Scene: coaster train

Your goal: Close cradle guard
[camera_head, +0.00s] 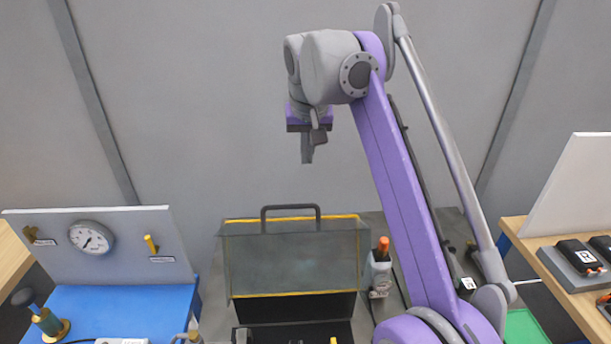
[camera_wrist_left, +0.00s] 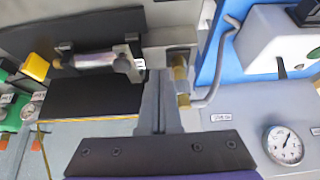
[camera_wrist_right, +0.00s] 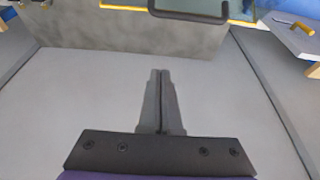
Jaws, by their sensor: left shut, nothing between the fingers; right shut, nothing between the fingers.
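The cradle guard (camera_head: 290,262) is a see-through panel with yellow edges and a dark handle (camera_head: 290,208) on top. It stands raised, behind a black base, in the head view. My right gripper (camera_head: 307,160) is shut and empty, pointing down above and apart from the handle. The handle also shows at the top of the right wrist view (camera_wrist_right: 190,16), beyond the shut fingers (camera_wrist_right: 160,75). I cannot make out the left gripper in the head view.
A panel with a gauge (camera_head: 91,238) stands over a blue bench (camera_head: 120,308) at left. An orange-capped bottle (camera_head: 380,268) stands right of the guard. A wooden table (camera_head: 570,262) with black devices is at far right. Free space surrounds my right gripper.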

